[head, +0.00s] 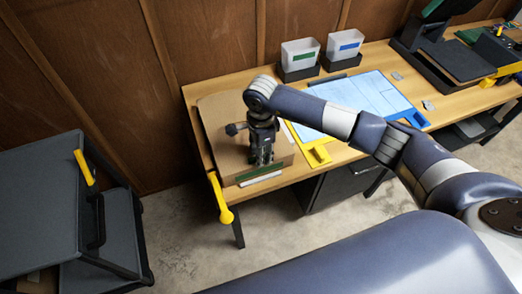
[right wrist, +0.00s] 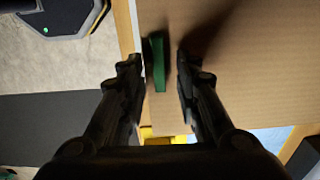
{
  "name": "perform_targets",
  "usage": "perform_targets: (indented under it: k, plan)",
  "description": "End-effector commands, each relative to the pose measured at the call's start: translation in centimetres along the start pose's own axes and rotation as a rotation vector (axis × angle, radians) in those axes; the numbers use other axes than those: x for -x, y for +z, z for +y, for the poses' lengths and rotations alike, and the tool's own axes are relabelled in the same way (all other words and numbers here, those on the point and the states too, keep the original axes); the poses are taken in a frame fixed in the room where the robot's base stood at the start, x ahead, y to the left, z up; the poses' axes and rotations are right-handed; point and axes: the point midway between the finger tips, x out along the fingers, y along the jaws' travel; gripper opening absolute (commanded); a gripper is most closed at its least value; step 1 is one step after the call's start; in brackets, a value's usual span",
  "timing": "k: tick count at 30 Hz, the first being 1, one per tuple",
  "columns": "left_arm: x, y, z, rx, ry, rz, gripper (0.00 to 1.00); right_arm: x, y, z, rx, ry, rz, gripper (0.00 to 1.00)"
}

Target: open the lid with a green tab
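A brown cardboard-coloured box lid (head: 222,125) lies flat at the left end of the wooden bench. Its green tab (head: 262,172) runs along the front edge, with a pale strip just below it. My right gripper (head: 262,163) points down over the front part of the lid, close to the tab. In the right wrist view the green tab (right wrist: 157,62) lies between the two fingers of my right gripper (right wrist: 160,72). The fingers are apart, with a gap on the lid side. Contact with the tab cannot be told. My left gripper is out of view.
A blue mat (head: 365,95) with yellow corner pieces lies right of the lid. Two pale bins (head: 299,57) stand behind, one green-labelled, one blue-labelled. A yellow handle (head: 220,200) sticks out at the bench's left front. A dark cart (head: 40,200) stands on the left floor.

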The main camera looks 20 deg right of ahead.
Motion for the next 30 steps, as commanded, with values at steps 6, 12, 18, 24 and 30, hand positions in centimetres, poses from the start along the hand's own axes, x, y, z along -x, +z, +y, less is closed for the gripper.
perform_targets:
  k: [6, 12, 18, 24, 30]
  plan:
    - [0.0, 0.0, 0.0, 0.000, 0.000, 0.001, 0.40, -0.1, 0.0, 0.0, 0.000, 0.000, 0.000, 0.30]
    - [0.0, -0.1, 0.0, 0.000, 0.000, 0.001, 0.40, -0.1, 0.0, 0.0, 0.000, 0.000, 0.000, 0.00]
    - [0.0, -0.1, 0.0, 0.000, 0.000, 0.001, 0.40, 0.0, 0.0, 0.0, 0.000, -0.001, 0.000, 0.00]
    - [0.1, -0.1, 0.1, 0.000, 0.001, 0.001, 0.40, 1.3, 0.0, -0.3, 0.001, -0.004, 0.000, 0.00]
    - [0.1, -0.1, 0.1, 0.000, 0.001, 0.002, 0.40, 4.9, -0.1, -1.6, -0.001, -0.011, 0.000, 0.00]
